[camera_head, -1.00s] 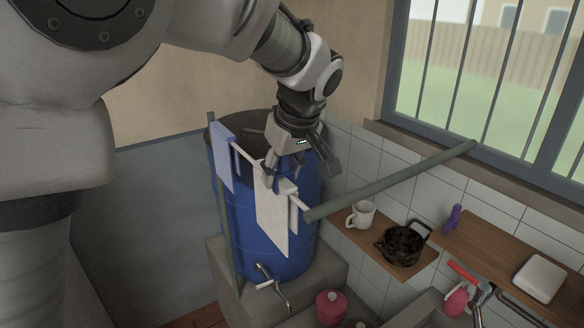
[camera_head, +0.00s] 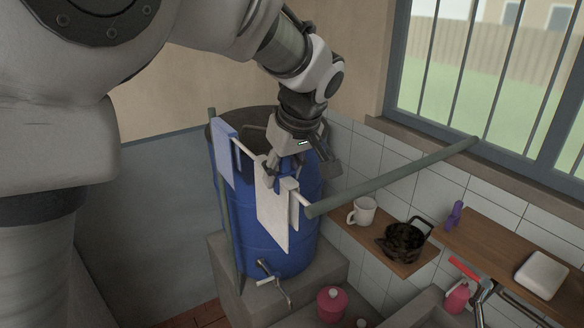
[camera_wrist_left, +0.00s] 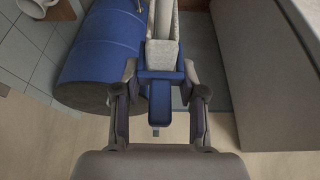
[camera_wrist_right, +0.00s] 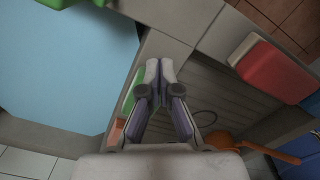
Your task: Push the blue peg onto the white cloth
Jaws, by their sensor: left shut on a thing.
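The white cloth (camera_head: 270,212) hangs folded over a thin line beside the blue barrel. Its folded top edge shows in the left wrist view (camera_wrist_left: 162,55). My left gripper (camera_head: 284,178) is at the top of the cloth. In the left wrist view my left gripper (camera_wrist_left: 158,92) is shut on the blue peg (camera_wrist_left: 159,102). The peg's far end meets the near end of the cloth there; how far it sits over the cloth is hidden. In the head view the peg is mostly hidden by the fingers. My right gripper (camera_wrist_right: 160,72) is shut and empty in the right wrist view.
A blue cloth (camera_head: 226,150) hangs further left on the line. The blue barrel (camera_head: 285,250) stands close behind. A green pole (camera_head: 395,180) runs from the line's right end to the wall. A mug (camera_head: 363,211) and dark pot (camera_head: 403,243) stand on a shelf.

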